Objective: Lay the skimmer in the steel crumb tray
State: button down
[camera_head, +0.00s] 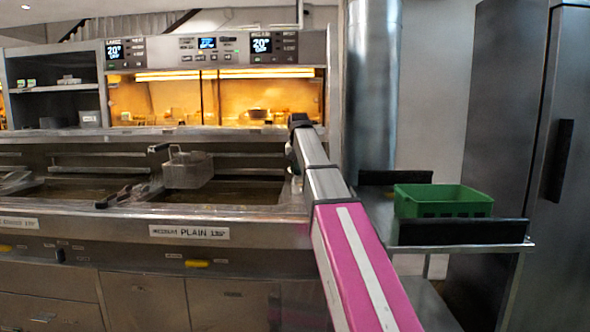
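My pink and grey arm reaches from the lower right to the right end of the fryer. Its dark wrist bends down there, and my gripper (294,174) is small and mostly hidden behind the arm, so its fingers cannot be made out. I cannot pick out the skimmer with certainty. Dark handle-like things (124,195) lie at the front edge of the fryer, left of the wire basket, and I cannot tell what they belong to. I cannot make out a steel crumb tray in this view.
A wire fry basket (187,170) hangs over the fryer vats. The steel fryer front (262,234) bears a "PLAIN" label. A lit warming cabinet (180,98) stands behind. A green crate (443,201) sits on a steel cart (460,246) at right, near a tall steel cabinet (510,140).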

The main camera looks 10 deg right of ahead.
jog(key=shift+w+d, duration=1.95)
jog(key=shift+w, duration=0.25)
notch_tip(320, 180, down, 7)
jog(key=shift+f, duration=0.2)
jog(key=c, duration=0.7)
grip_release()
jog(key=shift+o, duration=0.2)
jog(key=shift+r, duration=0.1)
notch_tip(320, 180, up, 6)
jog(key=shift+f, duration=0.1)
